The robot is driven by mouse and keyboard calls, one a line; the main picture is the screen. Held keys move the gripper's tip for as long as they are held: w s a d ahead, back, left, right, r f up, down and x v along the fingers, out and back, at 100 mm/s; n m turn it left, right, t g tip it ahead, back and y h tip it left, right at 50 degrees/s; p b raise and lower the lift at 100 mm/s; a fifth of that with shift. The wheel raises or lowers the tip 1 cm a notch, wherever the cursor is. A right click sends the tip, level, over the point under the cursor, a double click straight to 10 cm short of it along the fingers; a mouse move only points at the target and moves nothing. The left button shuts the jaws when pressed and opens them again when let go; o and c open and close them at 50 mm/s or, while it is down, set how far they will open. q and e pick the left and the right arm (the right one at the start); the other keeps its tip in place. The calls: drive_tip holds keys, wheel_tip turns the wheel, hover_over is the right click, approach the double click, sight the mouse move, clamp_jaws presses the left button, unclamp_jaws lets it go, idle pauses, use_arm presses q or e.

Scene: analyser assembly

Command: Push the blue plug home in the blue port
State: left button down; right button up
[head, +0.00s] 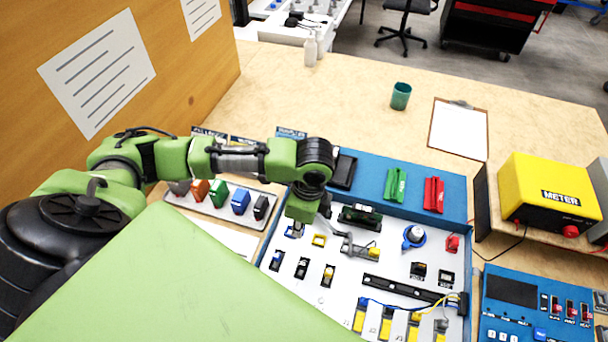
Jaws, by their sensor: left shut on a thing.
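The blue port (293,232) is a small blue-edged fitting right at the gripper's tip, left of a yellow-framed port (319,240). How deep the plug sits in the port cannot be told from here.
A tray (223,211) with several coloured parts lies left of the panel. Rocker switches (302,267) sit in front. A yellow meter (551,192) stands at the right.

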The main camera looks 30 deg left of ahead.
use_arm(q)
drive_tip(key=shift+w+a+f, duration=0.35)
drive_tip(key=shift+w+a, duration=0.05)
drive_tip(key=shift+a, duration=0.3)
drive_tip(key=shift+w+a+f, duration=0.3)
drive_tip(key=shift+w+a, duration=0.1)
drive_tip(key=shift+a, duration=0.35)
drive_tip(key=shift+w+a+f, duration=0.35)
drive_tip(key=shift+w+a, duration=0.05)
drive_tip(key=shift+a, duration=0.3)
drive_tip(key=shift+f, duration=0.1)
drive_tip(key=shift+f+b, duration=0.8)
drive_tip(key=shift+f, duration=0.5)
drive_tip(key=shift+p, duration=0.6)
drive_tip(key=shift+f, duration=0.25)
drive_tip(key=shift+f, duration=0.5)
drive_tip(key=shift+f, duration=0.4)
